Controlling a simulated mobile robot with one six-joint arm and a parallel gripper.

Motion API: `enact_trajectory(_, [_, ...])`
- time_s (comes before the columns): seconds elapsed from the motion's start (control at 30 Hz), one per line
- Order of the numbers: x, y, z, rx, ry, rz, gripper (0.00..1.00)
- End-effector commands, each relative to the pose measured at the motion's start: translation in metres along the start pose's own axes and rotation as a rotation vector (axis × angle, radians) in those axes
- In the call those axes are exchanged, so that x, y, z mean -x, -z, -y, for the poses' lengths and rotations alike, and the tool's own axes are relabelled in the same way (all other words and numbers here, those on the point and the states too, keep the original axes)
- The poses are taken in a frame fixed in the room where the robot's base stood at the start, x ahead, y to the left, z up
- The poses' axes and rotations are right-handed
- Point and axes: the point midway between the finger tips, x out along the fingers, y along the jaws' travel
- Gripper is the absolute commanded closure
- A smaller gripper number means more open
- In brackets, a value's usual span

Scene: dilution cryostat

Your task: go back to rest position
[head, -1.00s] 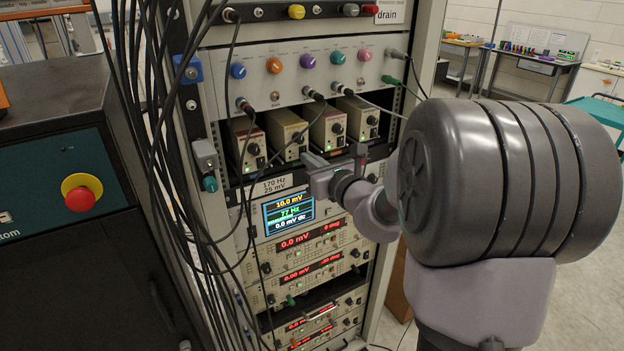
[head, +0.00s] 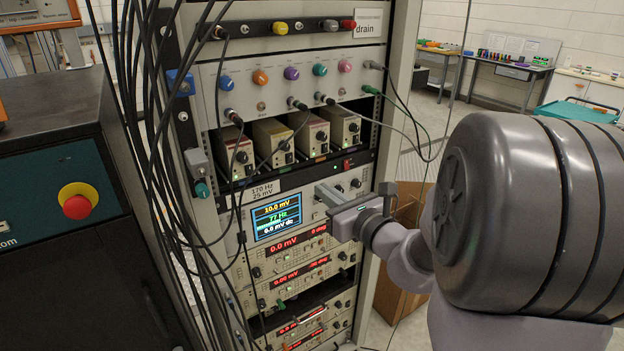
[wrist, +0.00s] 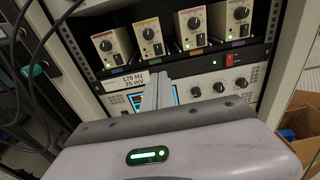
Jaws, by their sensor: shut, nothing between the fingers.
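My gripper (head: 326,194) is shut and empty. In the head view it hangs in front of the instrument rack (head: 372,130), beside the lit blue display (head: 276,217) of the lock-in unit. In the wrist view my gripper's shut fingers (wrist: 158,92) point at the rack front, below the row of small modules, and cover part of the display. I cannot tell the exact gap between the fingertips and the panel. My arm reaches in from the right of the head view.
Black cables (head: 150,120) hang down the rack's left side. A dark cabinet with a red emergency button (head: 77,206) stands at the left. A cardboard box (head: 392,290) sits on the floor right of the rack. Benches (head: 505,75) are far back, with open floor before them.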

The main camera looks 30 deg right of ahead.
Motion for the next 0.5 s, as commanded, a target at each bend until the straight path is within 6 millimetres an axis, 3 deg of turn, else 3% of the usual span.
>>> enact_trajectory(0.17, [0.0135, 0.0011, -0.0001, 0.0, 0.001, 0.0, 1.0])
enact_trajectory(0.5, [0.0143, 0.0017, -0.0004, 0.0, 0.0, 0.0, 1.0])
